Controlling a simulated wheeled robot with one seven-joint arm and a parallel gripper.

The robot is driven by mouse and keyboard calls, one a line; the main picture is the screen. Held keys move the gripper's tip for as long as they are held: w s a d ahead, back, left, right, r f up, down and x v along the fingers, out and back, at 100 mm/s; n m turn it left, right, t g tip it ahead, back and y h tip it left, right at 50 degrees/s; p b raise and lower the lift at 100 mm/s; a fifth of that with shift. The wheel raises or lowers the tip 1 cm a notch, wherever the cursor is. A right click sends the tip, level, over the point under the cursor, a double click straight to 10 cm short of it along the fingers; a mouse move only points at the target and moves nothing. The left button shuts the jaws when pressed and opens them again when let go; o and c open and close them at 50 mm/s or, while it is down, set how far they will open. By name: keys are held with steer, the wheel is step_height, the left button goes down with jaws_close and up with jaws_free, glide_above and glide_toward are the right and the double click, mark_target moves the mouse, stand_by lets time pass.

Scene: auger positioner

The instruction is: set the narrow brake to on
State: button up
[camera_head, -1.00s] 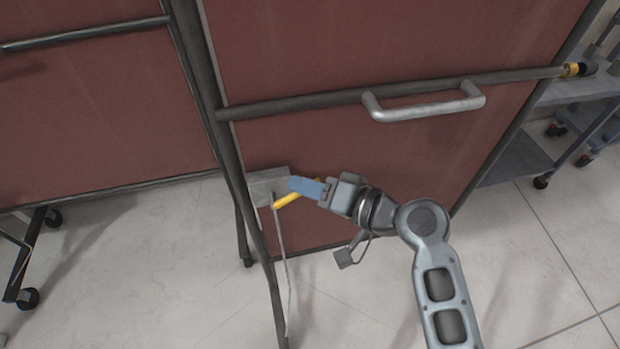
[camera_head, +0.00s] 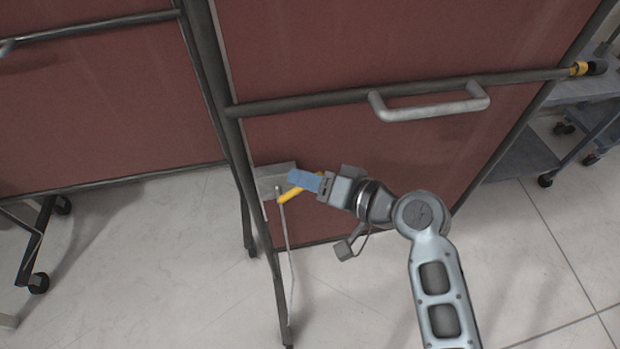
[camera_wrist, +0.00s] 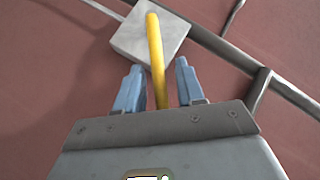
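The brake lever is a yellow bar (camera_wrist: 155,45) on a light grey square plate (camera_wrist: 133,42) at the lower left of the red panel. In the head view the lever (camera_head: 289,194) slants up to the right and passes partly behind my gripper. My gripper (camera_wrist: 158,85) is open, with one blue finger on each side of the lever. In the wrist view a gap shows between the lever and each finger. In the head view my gripper (camera_head: 298,179) points left, its blue fingertip overlapping the plate's right edge.
A dark rail (camera_head: 300,101) crosses the red panel (camera_head: 400,50), with a grey handle (camera_head: 430,108) above my arm. A dark frame leg (camera_head: 268,262) and a thin rod (camera_head: 289,255) stand left of my gripper. A grey cart (camera_head: 530,150) is at right. Pale floor is open below.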

steer(key=shift+s+d, duration=0.1)
steer(key=v, duration=0.7)
steer(key=shift+d+b, duration=0.2)
steer(key=shift+b, duration=0.2)
steer(key=shift+s+r, duration=0.15)
steer(key=shift+c, duration=0.3)
